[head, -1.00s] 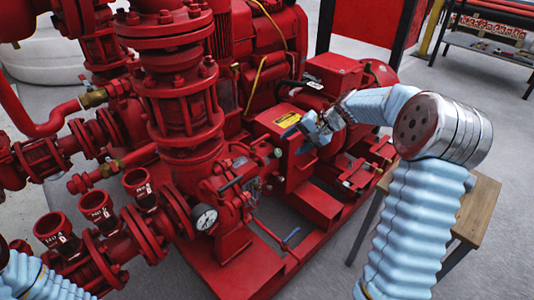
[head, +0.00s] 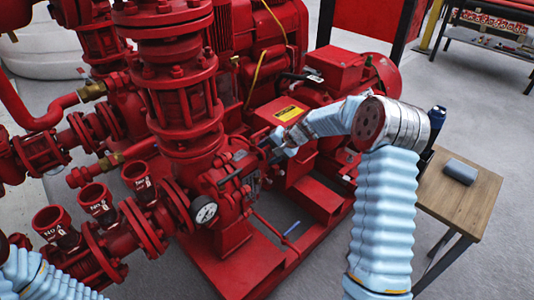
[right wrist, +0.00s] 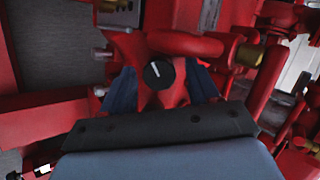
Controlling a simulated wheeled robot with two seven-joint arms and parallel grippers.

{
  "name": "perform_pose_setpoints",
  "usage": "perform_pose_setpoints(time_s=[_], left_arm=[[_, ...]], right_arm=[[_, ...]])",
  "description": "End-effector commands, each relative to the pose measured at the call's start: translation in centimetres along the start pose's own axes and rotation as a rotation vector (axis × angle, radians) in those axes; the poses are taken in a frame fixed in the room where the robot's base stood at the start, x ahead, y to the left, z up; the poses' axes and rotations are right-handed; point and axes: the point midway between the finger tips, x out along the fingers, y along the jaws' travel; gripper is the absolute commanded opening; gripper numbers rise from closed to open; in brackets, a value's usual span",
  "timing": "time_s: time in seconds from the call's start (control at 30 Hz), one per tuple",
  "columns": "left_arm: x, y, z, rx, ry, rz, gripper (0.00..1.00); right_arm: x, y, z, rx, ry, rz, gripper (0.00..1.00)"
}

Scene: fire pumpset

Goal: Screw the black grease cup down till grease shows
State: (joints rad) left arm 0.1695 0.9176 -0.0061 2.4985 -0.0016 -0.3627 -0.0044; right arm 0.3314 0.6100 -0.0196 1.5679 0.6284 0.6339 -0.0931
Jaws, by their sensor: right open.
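The black grease cup (right wrist: 158,74) shows in the right wrist view as a round black cap with a white mark, on a red housing. My right gripper (right wrist: 161,82) is open, with one dark finger on each side of the cup and gaps between. In the head view my right gripper (head: 272,150) reaches the red pump from the right; I cannot make out the cup there. No grease can be made out. My left arm's blue sleeve shows at the lower left, but its gripper is out of the picture.
Red pipes and flanges crowd the left and middle. A pressure gauge (head: 205,213) sits below left of my right gripper. The floor in front is clear.

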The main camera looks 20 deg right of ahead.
Motion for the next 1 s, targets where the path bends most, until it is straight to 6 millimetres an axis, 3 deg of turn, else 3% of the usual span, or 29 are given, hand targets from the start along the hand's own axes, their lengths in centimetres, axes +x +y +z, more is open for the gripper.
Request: perform_pose_setpoints(time_s=[0.1,0.47,0.73,1.0], left_arm=[[0.0,0.0,0.0,0.0,0.0,0.0,0.45],[0.0,0.0,0.0,0.0,0.0,0.0,0.45],[1.8,-0.5,0.1,0.001,-0.004,0.004,0.45],[1.6,-0.4,0.1,0.001,-0.004,0.004,0.45]], right_arm=[[0.0,0.0,0.0,0.0,0.0,0.0,0.57],[0.0,0.0,0.0,0.001,0.0,0.0,0.04],[0.1,0.4,0.0,0.252,0.0,-0.08,0.04],[-0.1,0.2,0.0,0.269,0.0,-0.084,0.04]])
